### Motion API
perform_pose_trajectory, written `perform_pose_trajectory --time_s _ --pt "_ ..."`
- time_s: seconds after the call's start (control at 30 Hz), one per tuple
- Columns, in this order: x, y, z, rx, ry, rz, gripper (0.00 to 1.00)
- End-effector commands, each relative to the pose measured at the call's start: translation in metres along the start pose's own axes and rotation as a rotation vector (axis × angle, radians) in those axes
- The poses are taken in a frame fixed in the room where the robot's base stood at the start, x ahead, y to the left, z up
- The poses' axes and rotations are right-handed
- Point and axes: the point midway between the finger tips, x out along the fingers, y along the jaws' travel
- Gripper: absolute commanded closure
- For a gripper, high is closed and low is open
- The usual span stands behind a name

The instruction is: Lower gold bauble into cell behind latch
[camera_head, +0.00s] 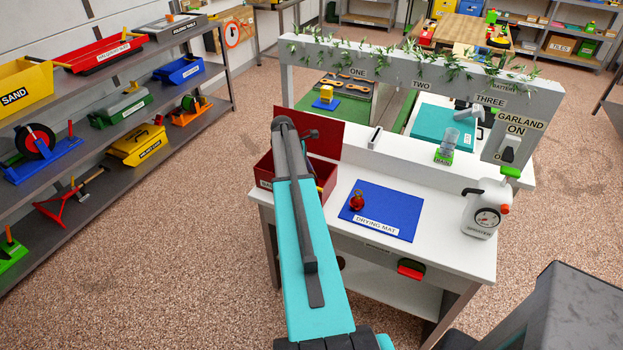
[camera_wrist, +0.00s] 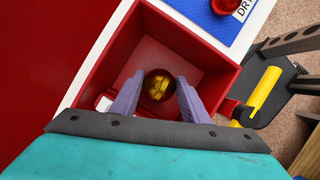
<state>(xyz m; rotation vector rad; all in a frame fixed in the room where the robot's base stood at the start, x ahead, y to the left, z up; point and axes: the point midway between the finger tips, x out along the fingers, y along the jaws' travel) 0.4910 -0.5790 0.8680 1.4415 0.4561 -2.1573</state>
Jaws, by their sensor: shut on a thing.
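The gold bauble (camera_wrist: 158,84) is between the two fingers of my gripper (camera_wrist: 159,80), shut on it in the wrist view. My gripper holds it over the open red box (camera_wrist: 205,50); its exact height above the floor of the box is hard to judge. The box (camera_head: 327,184) also shows in the head view, on the white bench with its red lid (camera_head: 325,133) raised. My arm covers much of the box there and hides the gripper and bauble. A small red-and-white item (camera_wrist: 104,103) lies inside the box, left of the fingers. I cannot make out a latch.
A blue drying mat (camera_head: 390,222) lies right of the box with a red bauble (camera_head: 357,200) on it. A white sprayer jug (camera_head: 480,222) stands at the bench's right end. A garlanded white frame (camera_head: 420,72) rises along the bench's back.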

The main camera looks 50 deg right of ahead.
Motion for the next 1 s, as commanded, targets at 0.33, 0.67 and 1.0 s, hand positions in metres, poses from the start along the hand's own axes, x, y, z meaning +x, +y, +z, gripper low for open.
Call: perform_pose_trajectory --time_s 0.33,0.67,1.0 --pt "0.0033 0.0 -0.0015 0.0 0.0 0.0 0.67" --pt "0.0054 0.0 -0.0025 0.0 0.0 0.0 0.67" --pt "0.0054 -0.0001 -0.0025 0.0 0.0 0.0 0.37"
